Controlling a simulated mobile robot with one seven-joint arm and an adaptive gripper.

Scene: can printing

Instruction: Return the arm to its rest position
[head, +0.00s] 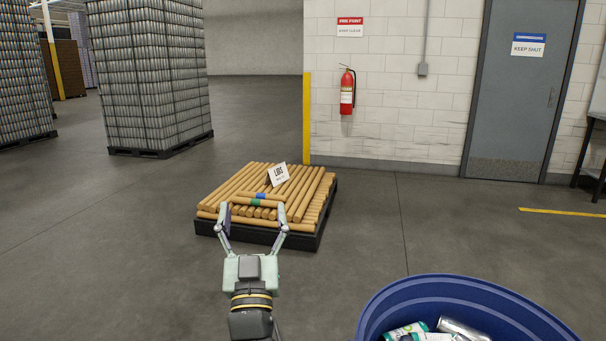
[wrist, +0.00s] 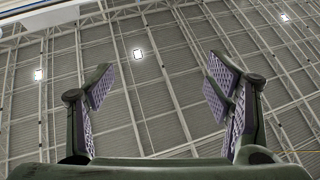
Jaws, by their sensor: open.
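My gripper (head: 252,212) is open and empty in the lower middle of the head view, its two fingers spread apart and pointing away from me. In the head view its fingertips overlap a pallet of tan rolls behind it; I cannot tell the distance between them. In the wrist view my gripper (wrist: 160,88) has both fingers wide apart with nothing between them. Behind them only the ceiling shows, so the wrist camera faces upward.
Tan rolls (head: 225,194) lie stacked on a black pallet (head: 265,236) with a white sign (head: 278,174). A blue bin (head: 450,283) holding cans stands at the lower right. Tall can stacks (head: 150,75) stand at the left. A fire extinguisher (head: 347,92) hangs beside a grey door (head: 522,90). Floor between is clear.

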